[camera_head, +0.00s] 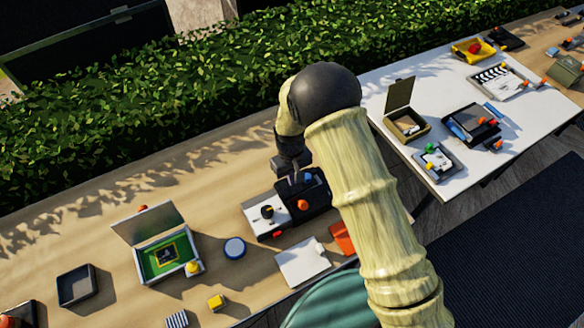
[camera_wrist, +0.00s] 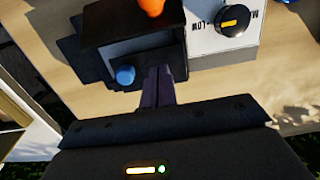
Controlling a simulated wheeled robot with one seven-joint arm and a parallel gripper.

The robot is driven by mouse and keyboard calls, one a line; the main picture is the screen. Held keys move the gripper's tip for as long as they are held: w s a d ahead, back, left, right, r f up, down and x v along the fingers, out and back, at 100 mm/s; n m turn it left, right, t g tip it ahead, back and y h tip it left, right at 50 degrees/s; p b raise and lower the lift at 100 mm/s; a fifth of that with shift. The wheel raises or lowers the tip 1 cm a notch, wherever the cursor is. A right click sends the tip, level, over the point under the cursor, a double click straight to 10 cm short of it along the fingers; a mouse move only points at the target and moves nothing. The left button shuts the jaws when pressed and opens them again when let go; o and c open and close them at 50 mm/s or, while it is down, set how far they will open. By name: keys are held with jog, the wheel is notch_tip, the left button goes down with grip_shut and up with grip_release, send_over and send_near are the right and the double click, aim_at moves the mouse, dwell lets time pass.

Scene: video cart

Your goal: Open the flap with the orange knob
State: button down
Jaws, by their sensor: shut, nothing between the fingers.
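The dark flap (camera_head: 316,198) with the orange knob (camera_head: 303,204) is on a small dark box on the wooden table. In the wrist view the orange knob (camera_wrist: 152,6) is at the top edge, on the dark brown flap (camera_wrist: 118,22). A blue knob (camera_head: 308,178) is on the far side of the box; it also shows in the wrist view (camera_wrist: 125,75). My gripper (camera_head: 293,178) is at the box's far side. In the wrist view its fingers (camera_wrist: 158,80) are together and empty, just right of the blue knob. I cannot tell whether they touch the box.
A white panel with a black and yellow dial (camera_wrist: 233,20) adjoins the box. A white pad (camera_head: 302,262), a blue round lid (camera_head: 235,248) and an open green box (camera_head: 165,255) lie nearby. A white table (camera_head: 365,88) with more items stands right. A hedge runs behind.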

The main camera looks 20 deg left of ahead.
notch_tip(320, 180, down, 4)
jog(key=shift+s+d+r+p, duration=0.15)
jog(key=shift+p, duration=0.5)
jog(key=shift+d+p, duration=0.1)
jog(key=shift+p, duration=0.2)
jog(key=shift+s+d+r+p, duration=0.85)
jog(key=shift+d+r+p, duration=0.2)
jog(key=shift+p, duration=0.05)
jog(key=shift+f, duration=0.1)
jog(key=shift+a, duration=0.1)
